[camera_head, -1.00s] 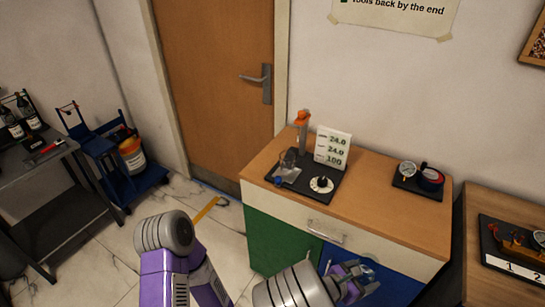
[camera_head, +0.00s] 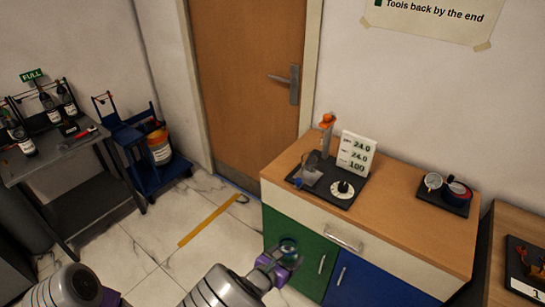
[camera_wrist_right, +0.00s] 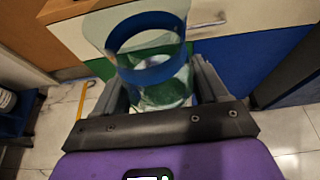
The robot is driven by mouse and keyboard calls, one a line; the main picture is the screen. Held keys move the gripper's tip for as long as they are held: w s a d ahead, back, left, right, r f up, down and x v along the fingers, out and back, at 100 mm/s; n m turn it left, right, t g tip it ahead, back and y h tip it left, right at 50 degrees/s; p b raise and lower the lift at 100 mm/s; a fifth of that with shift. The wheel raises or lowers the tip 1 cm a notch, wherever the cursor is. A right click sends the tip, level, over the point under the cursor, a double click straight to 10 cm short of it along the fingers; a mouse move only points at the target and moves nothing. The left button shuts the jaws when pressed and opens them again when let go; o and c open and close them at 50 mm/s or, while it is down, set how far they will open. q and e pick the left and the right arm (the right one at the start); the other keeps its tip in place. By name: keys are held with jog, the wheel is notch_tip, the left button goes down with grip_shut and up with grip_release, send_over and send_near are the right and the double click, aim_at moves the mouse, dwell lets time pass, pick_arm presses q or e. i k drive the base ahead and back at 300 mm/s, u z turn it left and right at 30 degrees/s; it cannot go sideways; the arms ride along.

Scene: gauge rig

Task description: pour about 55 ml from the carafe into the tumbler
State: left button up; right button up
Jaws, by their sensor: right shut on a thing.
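My right gripper (camera_head: 283,260) is shut on a clear vessel with a blue band (camera_wrist_right: 150,55). It holds the vessel in front of the cabinet's green door, below the top. In the right wrist view the vessel stands between the fingers with its wide mouth facing the camera; I cannot tell its liquid level or whether it is the carafe or the tumbler. Another clear vessel (camera_head: 311,175) sits on a black board (camera_head: 325,197) on the cabinet top. My left arm shows at the bottom left; its gripper is out of view.
The wooden cabinet top (camera_head: 400,225) also holds a white readout card (camera_head: 355,152), a dial (camera_head: 342,189) and a black tray with gauges (camera_head: 443,200). A dark cart (camera_head: 60,160) with bottles and a blue trolley (camera_head: 130,150) stand left.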

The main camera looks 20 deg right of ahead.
aim_at(309, 161)
jog(key=u, duration=1.05)
jog(key=i, duration=2.8)
jog(key=z, duration=3.85)
